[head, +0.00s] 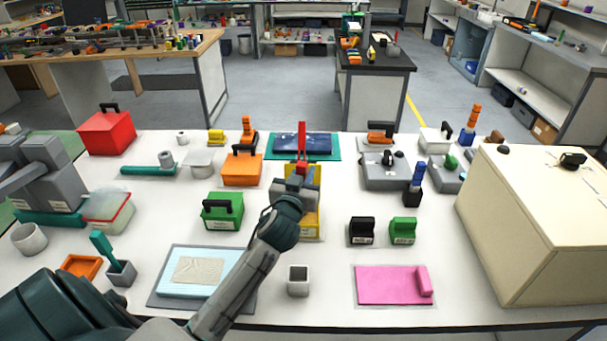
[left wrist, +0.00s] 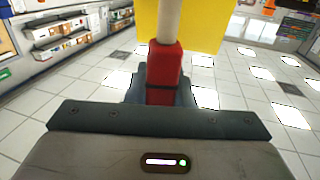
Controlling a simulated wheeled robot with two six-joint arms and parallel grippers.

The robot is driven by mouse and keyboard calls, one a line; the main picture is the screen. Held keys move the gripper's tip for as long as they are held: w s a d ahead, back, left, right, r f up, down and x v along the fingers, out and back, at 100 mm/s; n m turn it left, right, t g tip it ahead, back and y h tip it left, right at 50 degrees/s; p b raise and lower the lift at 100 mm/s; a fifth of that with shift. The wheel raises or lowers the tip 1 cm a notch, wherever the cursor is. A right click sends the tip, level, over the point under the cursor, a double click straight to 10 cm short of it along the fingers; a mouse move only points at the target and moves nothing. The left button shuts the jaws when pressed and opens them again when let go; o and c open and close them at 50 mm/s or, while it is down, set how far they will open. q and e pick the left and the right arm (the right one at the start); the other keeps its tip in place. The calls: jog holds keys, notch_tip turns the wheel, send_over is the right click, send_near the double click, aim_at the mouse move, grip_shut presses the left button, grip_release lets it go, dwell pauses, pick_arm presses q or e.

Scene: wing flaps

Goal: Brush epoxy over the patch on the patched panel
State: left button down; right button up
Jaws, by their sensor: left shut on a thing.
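My left gripper (head: 295,188) is over the middle of the table, shut on a red-handled tool (head: 302,145). In the left wrist view, the tool's red handle (left wrist: 163,75) sits between the jaws, with a cream shaft beyond it. Its working end is out of that view, so I cannot tell if it is the brush. A light-blue panel (head: 180,285) with a beige woven patch (head: 199,270) lies on a grey mat at the front left, partly covered by my left forearm. My right gripper is not in view.
A yellow item (head: 311,222) is just beneath my left gripper. Green (head: 222,212) and orange (head: 242,170) boxes stand to its left. A small grey cup (head: 298,282) and a pink board (head: 385,285) are at the front. A large beige cabinet (head: 540,220) blocks the right side.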

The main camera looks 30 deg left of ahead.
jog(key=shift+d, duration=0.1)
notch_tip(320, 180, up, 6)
jog(key=p, duration=0.5)
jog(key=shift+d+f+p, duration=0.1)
jog(key=shift+p, duration=0.25)
dwell(0.6)
